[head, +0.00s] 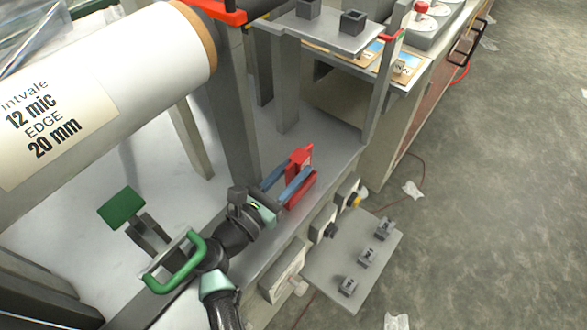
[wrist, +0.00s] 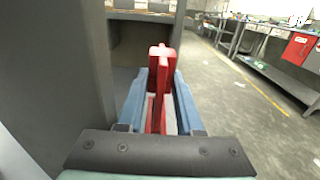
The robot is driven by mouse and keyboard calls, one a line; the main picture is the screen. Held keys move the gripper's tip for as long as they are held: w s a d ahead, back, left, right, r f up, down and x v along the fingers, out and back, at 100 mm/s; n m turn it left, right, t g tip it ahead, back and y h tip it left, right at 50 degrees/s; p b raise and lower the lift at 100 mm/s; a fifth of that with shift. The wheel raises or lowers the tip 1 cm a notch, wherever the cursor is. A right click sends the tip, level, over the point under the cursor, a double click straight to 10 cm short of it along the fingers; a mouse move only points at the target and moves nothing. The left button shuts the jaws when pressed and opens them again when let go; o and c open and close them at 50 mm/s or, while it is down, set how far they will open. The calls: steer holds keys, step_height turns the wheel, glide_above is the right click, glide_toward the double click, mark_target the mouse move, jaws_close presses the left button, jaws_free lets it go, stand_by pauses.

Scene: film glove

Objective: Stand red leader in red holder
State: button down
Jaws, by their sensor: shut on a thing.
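My gripper (head: 298,172) has two blue fingers and reaches over the grey bench. It is shut on the red leader (head: 301,156), whose upper end rises past the fingertips. In the wrist view the red leader (wrist: 160,75) is a tall, narrow red piece between the blue fingers of my gripper (wrist: 162,85). A wider red part (head: 302,192), which looks like the red holder, shows low beside and below the near finger. Whether the leader sits in it or is only above it is hidden by the fingers.
A grey post (head: 232,110) stands close left of my gripper. A large white film roll (head: 130,75) hangs at upper left. Control boxes (head: 322,224) line the bench front, with a low grey shelf (head: 330,270) below. The floor at right is mostly open.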

steer(key=shift+f+b, duration=2.1)
steer(key=shift+b, duration=0.05)
steer(key=shift+c, duration=2.4)
jaws_free()
steer(key=shift+r, duration=0.1)
steer(key=shift+a, duration=0.1)
steer(key=shift+s+a, duration=0.1)
steer(key=shift+a, duration=0.05)
steer(key=p+v, duration=0.1)
steer(key=v, duration=1.1)
steer(key=shift+s, duration=0.35)
